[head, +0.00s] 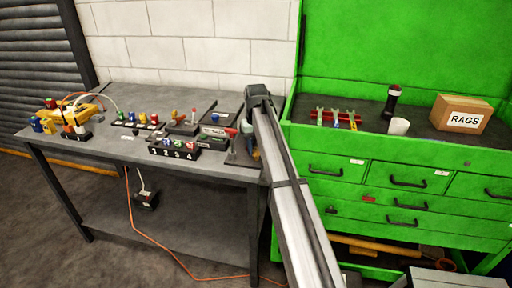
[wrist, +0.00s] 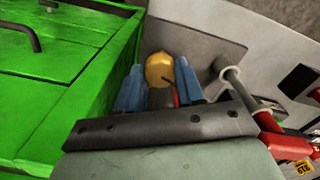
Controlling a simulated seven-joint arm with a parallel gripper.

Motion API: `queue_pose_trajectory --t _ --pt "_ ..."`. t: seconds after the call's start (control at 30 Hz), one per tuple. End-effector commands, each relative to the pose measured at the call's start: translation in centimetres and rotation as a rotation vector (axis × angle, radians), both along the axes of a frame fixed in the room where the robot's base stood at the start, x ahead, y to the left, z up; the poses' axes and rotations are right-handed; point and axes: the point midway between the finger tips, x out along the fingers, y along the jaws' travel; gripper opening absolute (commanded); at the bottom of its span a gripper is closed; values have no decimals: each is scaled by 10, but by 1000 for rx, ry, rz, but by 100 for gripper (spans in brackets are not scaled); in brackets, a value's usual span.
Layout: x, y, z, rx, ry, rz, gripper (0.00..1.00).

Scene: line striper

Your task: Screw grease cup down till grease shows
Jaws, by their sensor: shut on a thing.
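A rounded brass-coloured cup (wrist: 159,70), which looks like the grease cup, sits between the two blue fingers of my gripper (wrist: 159,85) in the wrist view. The fingers stand on either side of it and are shut on it. A dark line crosses its lower right side. A dark part with a bit of red shows just below the cup, between the fingers. I cannot make out any grease. In the head view my arm reaches to the right end of the workbench (head: 110,90), and the cup and fingertips are mostly hidden there.
A numbered rack (head: 174,150) and a red-tipped tool (head: 230,131) are left of my arm. The green tool cabinet (head: 350,190) is close on the right, holding a rags box (head: 461,118) and a white cup (head: 399,126). A grey rod (wrist: 238,88) stands near my gripper.

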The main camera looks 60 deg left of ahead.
Motion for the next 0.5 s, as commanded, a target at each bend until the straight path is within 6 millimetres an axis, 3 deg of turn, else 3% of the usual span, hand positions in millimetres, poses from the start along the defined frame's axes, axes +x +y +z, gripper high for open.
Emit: queue_pose_trajectory --t 0.03,0.07,0.1,0.3,0.5 --pt "0 0 0 1 0 0 7" --pt "0 0 0 1 0 0 40" --pt "0 0 0 1 0 0 44" --pt "0 0 0 0 0 1 63" --pt "0 0 0 0 0 1 63"
